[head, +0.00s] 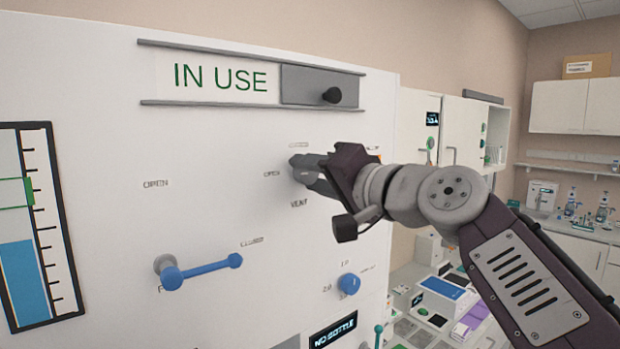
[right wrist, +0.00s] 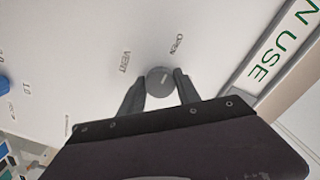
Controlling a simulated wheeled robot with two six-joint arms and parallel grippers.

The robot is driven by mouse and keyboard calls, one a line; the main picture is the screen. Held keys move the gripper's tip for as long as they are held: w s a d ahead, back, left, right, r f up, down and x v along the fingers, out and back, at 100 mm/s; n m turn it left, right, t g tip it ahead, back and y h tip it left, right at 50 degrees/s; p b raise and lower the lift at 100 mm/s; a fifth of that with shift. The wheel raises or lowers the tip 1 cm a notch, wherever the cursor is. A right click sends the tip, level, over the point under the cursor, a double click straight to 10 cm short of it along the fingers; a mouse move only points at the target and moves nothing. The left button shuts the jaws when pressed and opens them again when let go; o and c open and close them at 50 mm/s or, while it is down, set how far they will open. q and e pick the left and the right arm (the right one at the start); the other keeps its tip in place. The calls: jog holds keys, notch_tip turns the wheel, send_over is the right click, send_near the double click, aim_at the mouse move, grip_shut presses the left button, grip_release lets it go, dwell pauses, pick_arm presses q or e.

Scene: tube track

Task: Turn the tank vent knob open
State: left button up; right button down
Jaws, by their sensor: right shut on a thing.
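The vent knob is a small round dark grey knob on the white panel (head: 110,120), between the OPEN and VENT labels. It shows in the right wrist view (right wrist: 159,82), with a short light mark on its face. My right gripper (head: 303,170) reaches it from the right. In the right wrist view the two fingers of my right gripper (right wrist: 160,88) stand one on each side of the knob, shut on it. In the head view the gripper hides most of the knob. My left gripper is not in view.
A blue lever handle (head: 205,271) sticks out at the panel's lower left. A round blue knob (head: 349,284) sits below my right gripper. A level gauge (head: 32,225) is at far left. An IN USE sign (head: 220,79) with a grey slider (head: 320,88) is above.

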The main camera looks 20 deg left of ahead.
aim_at(311, 177)
jog(key=shift+f+n, duration=0.1)
jog(key=shift+n, duration=0.2)
jog(key=c, duration=0.9)
grip_release()
jog(key=shift+o, duration=0.2)
jog(key=shift+d, duration=0.15)
jog(key=shift+s+d+b, duration=0.15)
jog(key=shift+d+b, duration=0.1)
jog(key=shift+b, duration=0.1)
jog(key=v, duration=0.1)
jog(key=b+v, duration=0.2)
jog(key=shift+s+d+f, duration=0.15)
jog(key=shift+f, duration=0.1)
jog(key=v, duration=0.1)
jog(key=b+v, duration=0.1)
jog(key=v, duration=0.1)
jog(key=b+v, duration=0.1)
jog(key=v, duration=0.1)
jog(key=shift+r, duration=0.35)
